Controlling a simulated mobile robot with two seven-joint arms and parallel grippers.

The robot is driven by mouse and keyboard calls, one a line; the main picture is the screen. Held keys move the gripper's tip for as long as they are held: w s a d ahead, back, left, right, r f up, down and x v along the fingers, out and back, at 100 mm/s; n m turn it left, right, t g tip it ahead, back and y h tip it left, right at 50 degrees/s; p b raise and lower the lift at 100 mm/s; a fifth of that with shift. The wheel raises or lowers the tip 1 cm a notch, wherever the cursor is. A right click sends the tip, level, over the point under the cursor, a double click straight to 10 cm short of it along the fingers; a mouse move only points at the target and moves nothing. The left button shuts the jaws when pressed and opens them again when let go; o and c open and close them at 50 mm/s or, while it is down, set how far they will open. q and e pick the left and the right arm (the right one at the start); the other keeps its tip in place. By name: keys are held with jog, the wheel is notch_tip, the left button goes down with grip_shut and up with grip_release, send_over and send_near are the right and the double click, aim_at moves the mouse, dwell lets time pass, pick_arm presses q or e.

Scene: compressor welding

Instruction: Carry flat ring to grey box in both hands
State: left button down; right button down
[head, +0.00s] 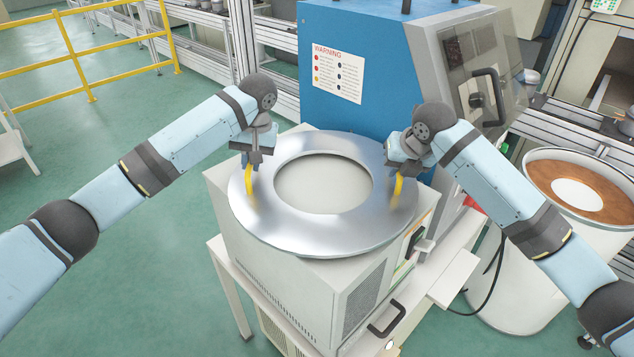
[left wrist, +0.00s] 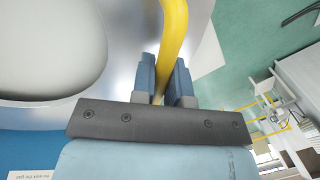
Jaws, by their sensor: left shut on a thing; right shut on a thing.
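The flat ring (head: 320,229) is a shiny silver disc with a wide hole, over the top of the grey box (head: 290,278). I cannot tell whether it touches the box top. A yellow handle stands on each side of the ring. My left gripper (head: 250,172) is shut on the left yellow handle (head: 250,188). The left wrist view shows this yellow handle (left wrist: 174,30) between the fingers (left wrist: 166,82), with the ring (left wrist: 125,75) beside it. My right gripper (head: 402,172) is shut on the right yellow handle (head: 397,188).
A blue machine (head: 368,50) with a warning sign stands right behind the box. A white drum (head: 530,265) stands at the right. The box rests on a white stand (head: 232,275). A yellow railing (head: 85,55) is at the far left, with open green floor before it.

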pick_arm(q)
jog(key=shift+f, duration=0.55)
pick_arm(e)
jog(key=shift+f, duration=0.55)
pick_arm(q)
jog(key=c, duration=1.5)
grip_release()
jog(key=shift+f, duration=0.2)
pick_arm(e)
jog(key=c, duration=1.5)
grip_release()
jog(key=shift+f, duration=0.15)
pick_arm(q)
jog(key=o, duration=0.4)
jog(key=shift+r, duration=0.1)
pick_arm(e)
jog(key=o, duration=0.4)
pick_arm(q)
jog(key=r, duration=0.4)
jog(key=d+r, duration=0.1)
jog(key=r, duration=0.2)
jog(key=d+r, duration=0.1)
jog(key=r, duration=0.3)
jog(key=shift+w+d+r, duration=0.1)
jog(key=shift+d+r, duration=0.05)
jog(key=shift+r, duration=0.2)
pick_arm(e)
jog(key=v, duration=1.2)
